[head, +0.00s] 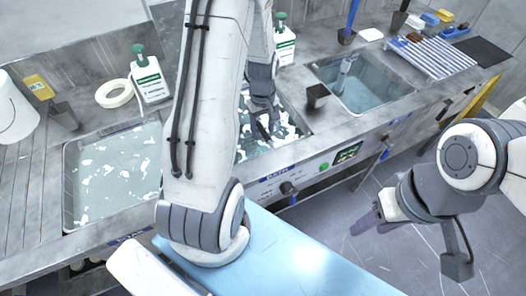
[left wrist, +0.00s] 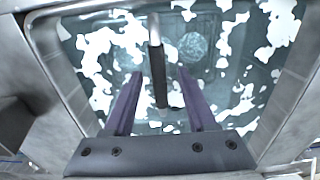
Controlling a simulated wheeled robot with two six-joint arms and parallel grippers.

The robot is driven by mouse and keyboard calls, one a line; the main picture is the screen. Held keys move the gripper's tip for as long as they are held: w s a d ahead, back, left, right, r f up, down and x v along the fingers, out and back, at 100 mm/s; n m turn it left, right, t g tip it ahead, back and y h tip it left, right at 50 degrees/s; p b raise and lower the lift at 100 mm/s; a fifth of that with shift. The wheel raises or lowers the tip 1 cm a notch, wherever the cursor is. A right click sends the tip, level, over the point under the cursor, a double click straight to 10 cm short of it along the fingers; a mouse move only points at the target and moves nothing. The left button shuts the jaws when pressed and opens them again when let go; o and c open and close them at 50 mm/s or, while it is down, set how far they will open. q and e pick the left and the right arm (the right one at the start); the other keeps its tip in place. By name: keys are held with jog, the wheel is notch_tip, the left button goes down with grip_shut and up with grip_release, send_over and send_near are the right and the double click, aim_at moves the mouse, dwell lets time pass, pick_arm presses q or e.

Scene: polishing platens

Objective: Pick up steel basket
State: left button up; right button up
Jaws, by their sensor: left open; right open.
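My left gripper (head: 264,132) is over the middle basin (head: 300,128), which holds water with white foam patches. In the left wrist view its two purple fingers (left wrist: 159,74) are open. A bar with a grey upper part and a dark grip (left wrist: 160,88) stands between them, with gaps on both sides. A round, speckled pale disc (left wrist: 193,46) shows in the water beyond the right finger. My right gripper (head: 366,222) is open and empty, off the counter's front, above the floor.
A foamy left basin (head: 112,180) and a clear-water right basin (head: 362,88) flank the middle one. Green-capped bottles (head: 150,78) (head: 284,45), a white ring (head: 114,93) and a dark cup (head: 317,96) stand on the counter. A ribbed rack (head: 432,55) lies right.

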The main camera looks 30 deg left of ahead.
pick_arm(q)
jog(key=shift+f, duration=2.4)
grip_shut()
jog(key=shift+w+r, duration=0.1)
